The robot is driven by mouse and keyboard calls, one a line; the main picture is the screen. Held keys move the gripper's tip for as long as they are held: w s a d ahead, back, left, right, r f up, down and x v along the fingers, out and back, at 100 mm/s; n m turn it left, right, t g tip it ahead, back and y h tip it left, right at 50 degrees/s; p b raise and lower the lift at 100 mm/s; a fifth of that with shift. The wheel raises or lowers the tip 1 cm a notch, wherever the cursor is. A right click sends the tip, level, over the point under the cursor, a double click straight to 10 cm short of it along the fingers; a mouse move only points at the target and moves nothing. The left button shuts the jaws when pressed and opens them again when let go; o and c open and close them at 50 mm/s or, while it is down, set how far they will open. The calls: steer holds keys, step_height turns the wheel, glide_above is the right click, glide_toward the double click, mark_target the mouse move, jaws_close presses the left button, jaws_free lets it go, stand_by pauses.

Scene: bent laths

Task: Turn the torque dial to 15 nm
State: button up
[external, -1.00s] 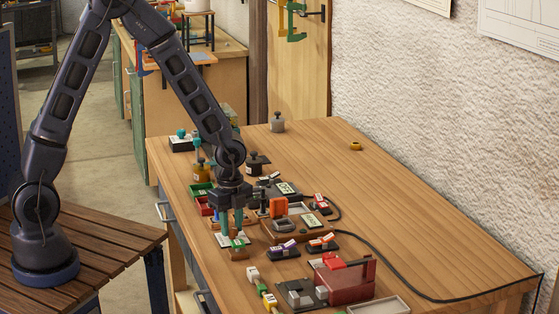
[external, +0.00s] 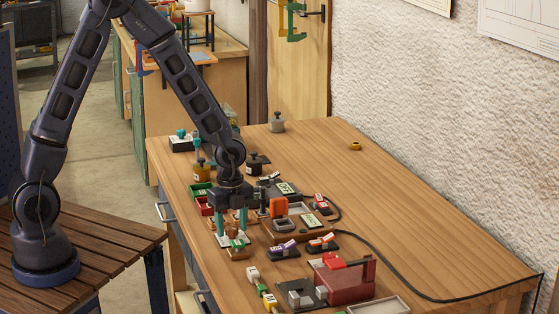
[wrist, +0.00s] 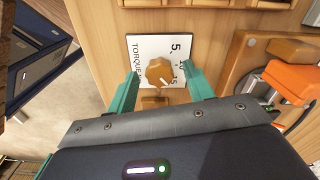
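The torque dial is a brown lobed knob (wrist: 160,72) on a white card (wrist: 143,45) marked TORQUE in the wrist view. A large 5 and part of a 15 show on the card; another number is partly hidden by the right finger. A pale mark on the knob points to the lower right, roughly towards the 15; its exact setting is hard to read. My gripper (wrist: 161,71) is open, one teal finger on each side of the knob, with visible gaps. In the external view my gripper (external: 231,222) points down over the dial area.
An orange-handled device (wrist: 291,76) stands close right of the dial; it is the orange piece (external: 278,207) in the external view. A red block (external: 344,283) and small labelled items stand nearer the front.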

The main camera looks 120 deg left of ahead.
mark_target(232, 229)
step_height(232, 229, up, 11)
stand_by(0.8)
steer(key=d+r+n+t+y, duration=0.1)
steer(key=d+r+n, duration=0.1)
steer(key=d+r, duration=0.75)
steer(key=d+r+n+t, duration=0.1)
steer(key=d+r, duration=0.5)
steer(key=d, duration=0.7)
steer(key=s+d+r+n+t+h, duration=0.1)
steer(key=s+d+r, duration=0.4)
steer(key=s+d, duration=0.8)
steer(key=d+n+t, duration=0.1)
steer(key=n, duration=0.1)
steer(key=shift+s+d+n+t, duration=0.15)
steer(key=shift+n+t, duration=0.15)
